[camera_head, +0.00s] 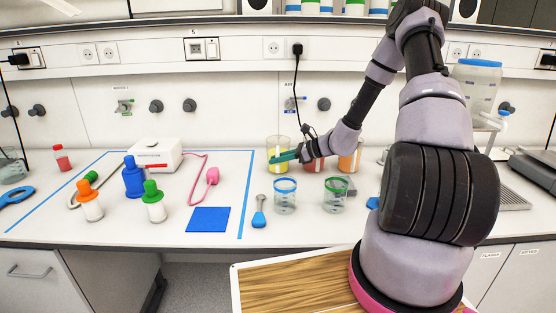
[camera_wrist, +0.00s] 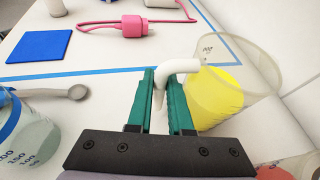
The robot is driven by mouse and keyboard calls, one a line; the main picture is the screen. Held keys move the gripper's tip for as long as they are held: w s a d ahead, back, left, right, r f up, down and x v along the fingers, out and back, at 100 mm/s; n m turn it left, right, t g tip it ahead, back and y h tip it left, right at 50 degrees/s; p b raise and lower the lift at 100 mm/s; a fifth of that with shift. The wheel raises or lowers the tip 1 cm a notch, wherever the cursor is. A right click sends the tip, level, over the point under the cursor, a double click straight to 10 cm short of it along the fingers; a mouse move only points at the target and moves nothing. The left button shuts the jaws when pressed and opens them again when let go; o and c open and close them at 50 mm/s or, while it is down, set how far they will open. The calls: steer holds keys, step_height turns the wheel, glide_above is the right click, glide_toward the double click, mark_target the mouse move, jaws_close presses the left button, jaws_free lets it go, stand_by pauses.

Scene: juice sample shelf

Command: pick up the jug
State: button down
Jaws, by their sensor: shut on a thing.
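The jug (camera_head: 278,143) is clear with yellow liquid and stands upright at the back of the bench, just right of the blue tape. In the wrist view the jug (camera_wrist: 222,96) shows at the right, with its white curved handle (camera_wrist: 180,66) toward me. My gripper (camera_head: 284,157) has teal fingers and covers part of the jug in the head view. In the wrist view my gripper (camera_wrist: 163,92) is shut on the handle, which passes between its fingers. I cannot tell whether the jug's base touches the bench.
Beakers with a blue rim (camera_head: 285,198) and a green rim (camera_head: 335,197) stand in front. A red-liquid container and an orange one (camera_head: 350,160) stand right of the jug, partly behind my arm.

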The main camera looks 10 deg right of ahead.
steer(key=shift+r, duration=0.1)
step_height(320, 180, up, 10)
steer(key=shift+f, duration=0.1)
stand_by(0.3)
steer(key=c, duration=1.6)
jaws_free()
